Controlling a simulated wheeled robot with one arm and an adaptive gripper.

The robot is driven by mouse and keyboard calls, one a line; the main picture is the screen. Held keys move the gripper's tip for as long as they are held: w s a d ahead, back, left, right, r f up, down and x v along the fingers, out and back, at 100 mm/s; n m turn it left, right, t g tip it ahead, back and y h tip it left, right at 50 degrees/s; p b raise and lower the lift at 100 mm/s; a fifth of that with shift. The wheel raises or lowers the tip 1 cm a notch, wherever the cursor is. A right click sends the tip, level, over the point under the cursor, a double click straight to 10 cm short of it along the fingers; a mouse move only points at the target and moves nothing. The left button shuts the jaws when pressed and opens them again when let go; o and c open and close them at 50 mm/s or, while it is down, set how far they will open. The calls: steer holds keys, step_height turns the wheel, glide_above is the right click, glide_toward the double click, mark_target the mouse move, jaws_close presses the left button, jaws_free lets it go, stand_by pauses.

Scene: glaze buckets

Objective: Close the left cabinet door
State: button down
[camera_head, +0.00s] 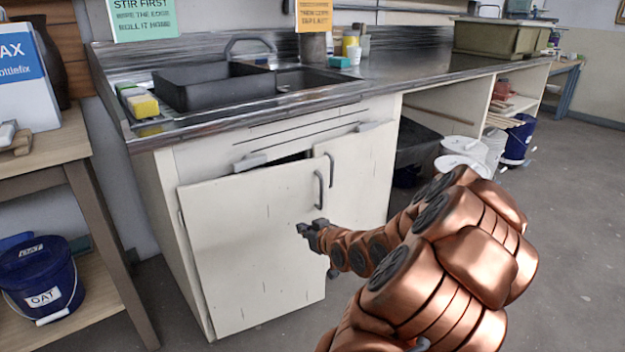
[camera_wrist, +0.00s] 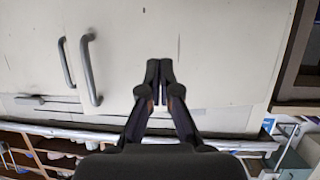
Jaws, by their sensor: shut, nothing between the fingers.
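The left cabinet door (camera_head: 245,245) is a white panel under the sink with a dark curved handle (camera_head: 318,188) near its upper right corner. It stands slightly ajar, with a dark gap along its top edge. In the wrist view, the door (camera_wrist: 220,50) fills the right and middle, and its handle (camera_wrist: 91,70) is left of the fingers. My gripper (camera_head: 301,229) is shut and empty in front of the door, below the handle. It also shows in the wrist view (camera_wrist: 159,64), its fingertips together near the door face. Whether they touch it, I cannot tell.
The right cabinet door (camera_head: 355,175) is beside it, with its own handle (camera_head: 330,170). The sink counter (camera_head: 400,78) lies above. A wooden table (camera_head: 60,150) with a blue bucket (camera_head: 40,280) stands at left. White buckets (camera_head: 465,150) are under the counter at right. Floor at right is clear.

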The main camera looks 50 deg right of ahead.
steer(key=s+d+r+m+t+h, duration=0.2)
steer(key=s+d+r+t+h, duration=0.1)
steer(key=s+d+r, duration=0.35)
glide_toward(308, 178)
steer(key=shift+b+x, duration=0.9)
steer(key=shift+x, duration=2.65)
steer(key=shift+w, duration=0.1)
